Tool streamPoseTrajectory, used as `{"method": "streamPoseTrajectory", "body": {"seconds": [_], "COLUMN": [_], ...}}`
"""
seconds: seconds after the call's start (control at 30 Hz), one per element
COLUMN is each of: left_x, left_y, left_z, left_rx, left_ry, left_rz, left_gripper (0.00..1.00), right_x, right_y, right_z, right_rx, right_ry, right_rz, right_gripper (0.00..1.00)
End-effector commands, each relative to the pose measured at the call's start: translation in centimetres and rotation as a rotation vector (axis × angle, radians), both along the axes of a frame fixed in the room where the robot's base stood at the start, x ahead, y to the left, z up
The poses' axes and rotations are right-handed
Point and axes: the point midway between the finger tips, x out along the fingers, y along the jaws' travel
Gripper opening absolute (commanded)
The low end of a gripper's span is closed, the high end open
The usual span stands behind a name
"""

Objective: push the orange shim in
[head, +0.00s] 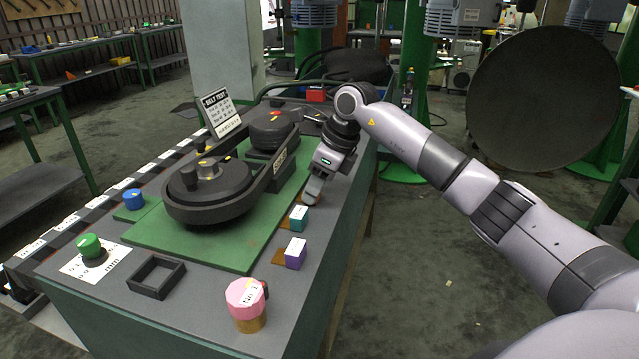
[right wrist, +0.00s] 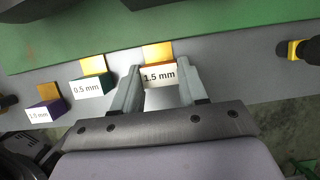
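The orange shim shows in the right wrist view as an orange block (right wrist: 158,74) with a white face marked 1.5 mm, and a yellow plate (right wrist: 157,52) reaches from it toward the green base. My right gripper (right wrist: 160,82) has one finger on each side of this block, with no clear gap at either side. The dark belt-shaped disperser (head: 225,205) stands on that base. My left gripper is not in view.
A teal 0.5 mm shim block (head: 299,219) and a purple shim block (head: 295,253) sit along the same edge, toward the front. A pink-topped knob (head: 246,298), an empty black square frame (head: 157,276) and a green knob (head: 90,246) are at the front.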

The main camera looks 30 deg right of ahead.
Motion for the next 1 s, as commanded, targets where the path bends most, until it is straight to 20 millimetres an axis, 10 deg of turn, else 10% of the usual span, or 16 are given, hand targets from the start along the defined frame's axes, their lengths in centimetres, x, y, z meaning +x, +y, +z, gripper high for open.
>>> {"method": "streamPoseTrajectory", "body": {"seconds": [0.43,1.0], "left_x": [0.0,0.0], "left_y": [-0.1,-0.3], "left_z": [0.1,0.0], "left_rx": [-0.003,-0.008], "left_ry": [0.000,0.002], "left_rz": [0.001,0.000], "left_gripper": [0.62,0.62], "right_x": [0.0,-1.9], "right_y": [0.0,-1.5], "right_z": [0.6,6.8], "right_rx": [0.004,0.005], "right_ry": [-0.011,-0.010], "right_rz": [0.001,0.002], "right_gripper": [0.68,0.68]}}
